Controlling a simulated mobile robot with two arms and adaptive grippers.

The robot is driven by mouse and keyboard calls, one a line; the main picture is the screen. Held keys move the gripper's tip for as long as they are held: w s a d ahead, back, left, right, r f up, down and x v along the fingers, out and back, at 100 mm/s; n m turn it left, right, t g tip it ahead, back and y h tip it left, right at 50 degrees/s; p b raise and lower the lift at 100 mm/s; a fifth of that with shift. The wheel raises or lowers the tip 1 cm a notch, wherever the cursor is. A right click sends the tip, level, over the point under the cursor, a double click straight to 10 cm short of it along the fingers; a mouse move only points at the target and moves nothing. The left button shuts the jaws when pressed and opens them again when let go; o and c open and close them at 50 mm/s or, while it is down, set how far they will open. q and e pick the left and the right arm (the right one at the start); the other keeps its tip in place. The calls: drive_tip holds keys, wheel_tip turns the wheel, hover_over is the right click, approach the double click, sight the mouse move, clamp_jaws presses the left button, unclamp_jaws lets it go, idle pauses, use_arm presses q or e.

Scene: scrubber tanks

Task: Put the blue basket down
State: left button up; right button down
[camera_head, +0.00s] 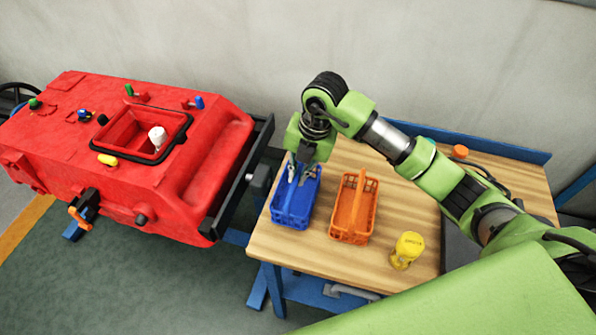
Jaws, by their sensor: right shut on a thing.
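The blue basket (291,212) is at the left end of the wooden table (300,252), upright, beside the orange basket. My right gripper (299,176) is directly over the blue basket, pointing down, and is shut on its handle. The fingers hide most of the handle. I cannot tell whether the basket's bottom touches the table top. My left gripper is not in view.
An orange basket (351,222) stands close to the right of the blue one. A yellow container (407,250) is near the table's front edge. A red scrubber machine (150,165) stands left of the table. Wood is bare in front of the baskets.

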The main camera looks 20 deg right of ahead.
drive_tip(key=shift+f, duration=0.15)
drive_tip(key=c, duration=2.2)
unclamp_jaws()
drive_tip(key=shift+o, duration=0.2)
drive_tip(key=shift+r, duration=0.25)
drive_tip(key=shift+d+r, duration=0.1)
drive_tip(key=shift+r, duration=0.2)
wheel_tip(320, 180, up, 11)
drive_tip(key=s+d+b, duration=0.1)
drive_tip(key=b, duration=0.2)
drive_tip(key=shift+s+d, duration=0.15)
drive_tip(key=shift+d, duration=0.25)
